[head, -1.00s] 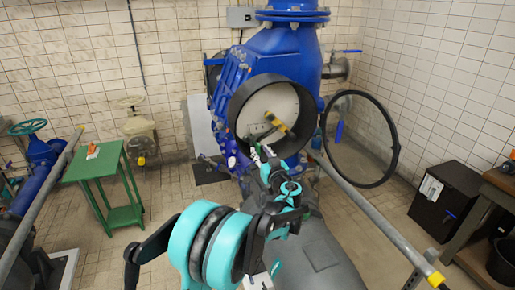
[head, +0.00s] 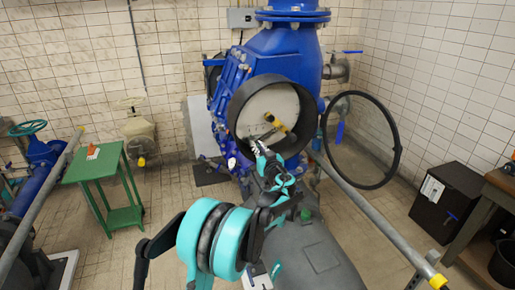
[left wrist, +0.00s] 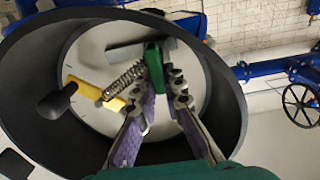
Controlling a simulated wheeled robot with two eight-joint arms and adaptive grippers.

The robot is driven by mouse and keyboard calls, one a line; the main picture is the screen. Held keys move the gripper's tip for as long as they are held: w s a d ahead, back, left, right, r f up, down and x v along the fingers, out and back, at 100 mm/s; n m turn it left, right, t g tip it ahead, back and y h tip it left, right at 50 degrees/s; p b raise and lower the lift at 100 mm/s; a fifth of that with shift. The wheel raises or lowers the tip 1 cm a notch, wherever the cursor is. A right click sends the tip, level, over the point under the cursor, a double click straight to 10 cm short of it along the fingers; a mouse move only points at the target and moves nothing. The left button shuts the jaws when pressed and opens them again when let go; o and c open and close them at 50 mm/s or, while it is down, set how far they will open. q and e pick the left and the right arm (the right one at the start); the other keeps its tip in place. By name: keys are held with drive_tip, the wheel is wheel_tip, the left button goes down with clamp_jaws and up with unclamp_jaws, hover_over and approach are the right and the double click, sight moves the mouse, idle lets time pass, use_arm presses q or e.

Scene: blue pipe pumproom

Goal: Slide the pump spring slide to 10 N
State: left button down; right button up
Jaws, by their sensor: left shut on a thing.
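The pump's round dial face (head: 262,104) sits inside a dark open housing ring (head: 238,98) on the blue pump. A yellow piece (head: 277,123) lies across the dial, and it also shows in the left wrist view (left wrist: 86,88). A metal coil spring (left wrist: 125,79) runs from beside it to a green slide handle (left wrist: 154,72). My left gripper (head: 257,149) reaches into the ring's opening. In the left wrist view its fingers (left wrist: 157,95) are shut on the green handle. The scale markings are too small to read. My right gripper is not in view.
A round glass cover (head: 361,140) stands open to the right of the ring. A grey rail (head: 375,212) with a yellow end crosses the lower right. A green table (head: 95,168) stands at left, and a black cabinet (head: 446,200) at right.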

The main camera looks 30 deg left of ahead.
use_arm(q)
drive_tip(key=w+d, duration=0.3)
drive_tip(key=w, duration=0.1)
drive_tip(key=shift+w+d, duration=0.25)
drive_tip(key=shift+d, duration=0.15)
drive_tip(key=shift+s+a, duration=0.15)
drive_tip(key=c, duration=1.6)
unclamp_jaws()
drive_tip(key=shift+s+r, duration=0.15)
drive_tip(key=shift+a, duration=0.1)
drive_tip(key=shift+s+d, duration=0.1)
drive_tip(key=shift+d, duration=0.15)
drive_tip(key=v, duration=1.1)
drive_tip(key=shift+s+a, duration=0.2)
drive_tip(key=shift+s, duration=0.35)
